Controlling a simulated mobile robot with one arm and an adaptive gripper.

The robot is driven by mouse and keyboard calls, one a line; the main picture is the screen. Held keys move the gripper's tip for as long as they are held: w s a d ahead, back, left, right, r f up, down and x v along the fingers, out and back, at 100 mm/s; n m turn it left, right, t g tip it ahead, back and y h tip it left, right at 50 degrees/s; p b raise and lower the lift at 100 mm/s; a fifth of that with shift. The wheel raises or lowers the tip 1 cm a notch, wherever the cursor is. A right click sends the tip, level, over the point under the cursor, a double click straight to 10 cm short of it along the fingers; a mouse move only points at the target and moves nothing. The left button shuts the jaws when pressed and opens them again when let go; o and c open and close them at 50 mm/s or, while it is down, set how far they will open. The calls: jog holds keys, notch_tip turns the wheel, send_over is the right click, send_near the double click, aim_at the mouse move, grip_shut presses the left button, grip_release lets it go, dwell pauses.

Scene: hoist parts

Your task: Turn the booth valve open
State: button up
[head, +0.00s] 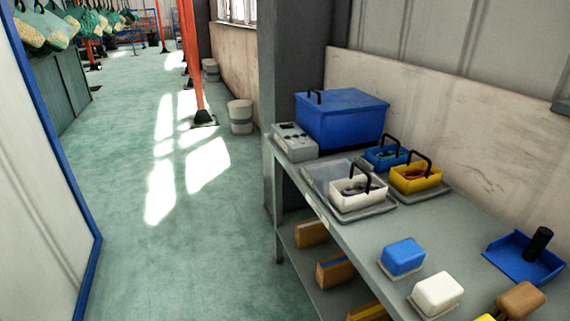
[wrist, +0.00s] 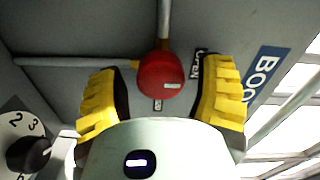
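The booth valve shows in the wrist view as a round red handle (wrist: 160,75) on a grey pipe (wrist: 164,25), against a dark grey panel. A small plate reading "OPEN" (wrist: 197,65) is just right of it, and another small plate is just below it. My gripper (wrist: 162,82) has two yellow-padded fingers spread apart, one on each side of the red handle, with a visible gap at both sides. I cannot tell how far the handle is in depth from the fingertips. The valve and my gripper are not in the head view.
In the wrist view, a numbered dial with a black knob (wrist: 28,152) is at lower left, and a blue "BOO..." sign (wrist: 265,75) is at right. In the head view, a grey bench (head: 365,238) holds a blue box (head: 342,120) and small baskets. Open floor (head: 150,240) lies left.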

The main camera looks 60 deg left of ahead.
jog(key=shift+o, duration=0.5)
jog(key=shift+s, duration=0.1)
jog(key=v, duration=1.2)
jog(key=shift+r, duration=0.1)
